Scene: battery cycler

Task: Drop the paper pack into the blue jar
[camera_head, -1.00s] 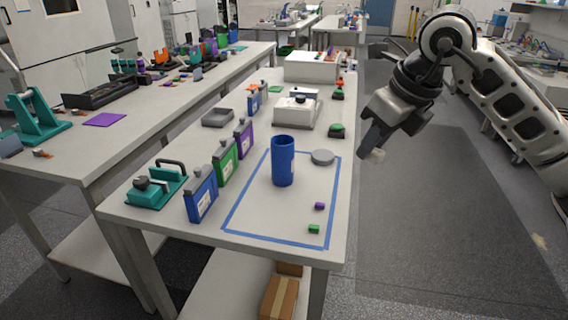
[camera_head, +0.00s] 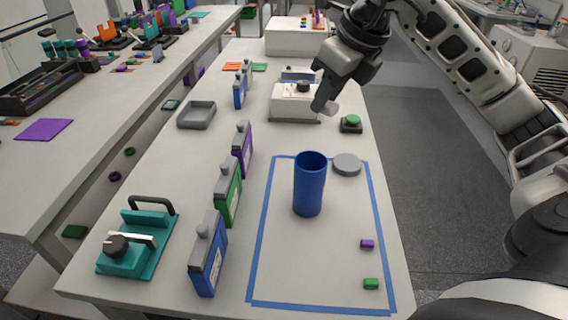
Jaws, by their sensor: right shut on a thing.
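The blue jar (camera_head: 309,190) stands upright and open inside a blue tape outline on the near part of the table. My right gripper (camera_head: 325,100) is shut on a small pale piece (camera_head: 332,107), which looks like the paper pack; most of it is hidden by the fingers. The gripper is in the air, behind and slightly right of the jar in the picture, in front of a white device. It is apart from the jar. A grey round lid (camera_head: 347,164) lies flat to the right of the jar. My left gripper is out of view.
Purple (camera_head: 367,244) and green (camera_head: 371,284) small blocks lie inside the tape outline (camera_head: 320,307). Blue (camera_head: 208,262), green (camera_head: 228,193) and purple (camera_head: 242,149) bottles stand left of it. A teal device (camera_head: 139,245), a grey tray (camera_head: 197,115) and a white device (camera_head: 292,101) are also there.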

